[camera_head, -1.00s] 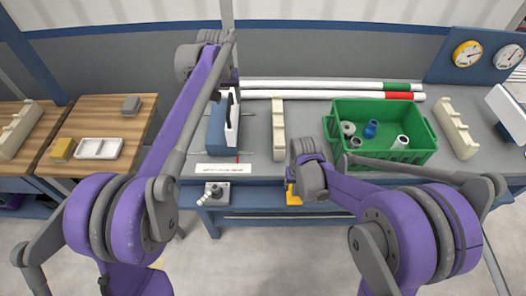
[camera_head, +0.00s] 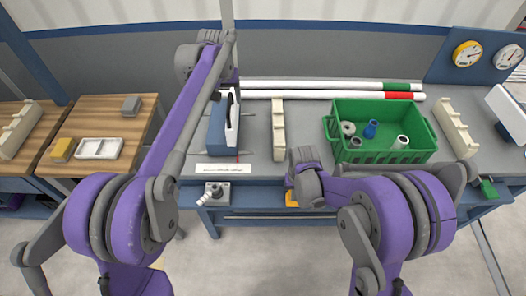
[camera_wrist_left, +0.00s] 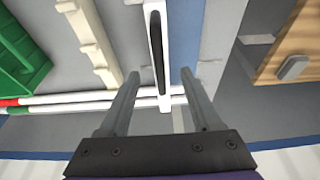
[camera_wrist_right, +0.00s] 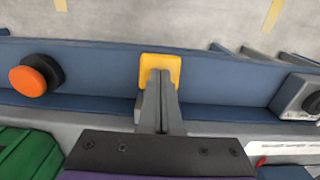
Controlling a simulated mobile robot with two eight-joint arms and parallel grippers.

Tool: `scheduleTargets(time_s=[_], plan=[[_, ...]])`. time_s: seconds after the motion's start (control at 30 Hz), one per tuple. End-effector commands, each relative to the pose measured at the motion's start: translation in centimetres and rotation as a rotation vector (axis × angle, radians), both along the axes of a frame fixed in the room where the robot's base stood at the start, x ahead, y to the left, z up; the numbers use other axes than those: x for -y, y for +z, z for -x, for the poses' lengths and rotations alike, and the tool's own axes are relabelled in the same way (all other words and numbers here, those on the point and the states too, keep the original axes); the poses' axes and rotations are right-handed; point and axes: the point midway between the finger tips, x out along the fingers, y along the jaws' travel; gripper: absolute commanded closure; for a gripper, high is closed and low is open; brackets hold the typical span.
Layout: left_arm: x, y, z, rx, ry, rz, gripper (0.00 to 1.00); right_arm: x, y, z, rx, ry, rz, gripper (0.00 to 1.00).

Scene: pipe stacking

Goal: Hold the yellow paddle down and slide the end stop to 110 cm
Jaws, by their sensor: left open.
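The yellow paddle (camera_head: 291,198) sits at the bench's front edge, partly hidden by my right wrist in the head view. In the right wrist view my right gripper (camera_wrist_right: 162,74) has its fingers together, with nothing between them, and the tips overlap the yellow paddle (camera_wrist_right: 159,63); I cannot tell how firmly they touch. A white slotted plate (camera_head: 232,118) stands along a blue block; it may be the end stop. In the left wrist view my left gripper (camera_wrist_left: 160,74) is open, its fingers on either side of the white plate (camera_wrist_left: 154,30), with no visible grip.
A green crate (camera_head: 336,145) holds several pipe fittings. Two white pipes (camera_head: 310,85) lie at the back. Cream racks (camera_head: 278,130) stand on the grey bench. A printed white strip (camera_head: 222,168) lies at the front. An orange button (camera_wrist_right: 28,80) is on the front edge.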

Motion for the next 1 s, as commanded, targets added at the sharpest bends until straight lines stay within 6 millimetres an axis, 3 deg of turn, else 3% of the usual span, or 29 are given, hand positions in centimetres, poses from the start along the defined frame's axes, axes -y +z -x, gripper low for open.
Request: scheduleTargets(time_s=[0.47, 1.0], plan=[[0.0, -0.3, -0.1, 0.0, 0.0, 0.0, 0.35, 0.0, -0.3, 0.1, -0.001, 0.0, 0.0, 1.0], [0.0, -3.2, -1.0, -0.001, 0.0, 0.0, 0.35, 0.0, -0.3, 0.1, -0.002, 0.0, 0.0, 1.0]])
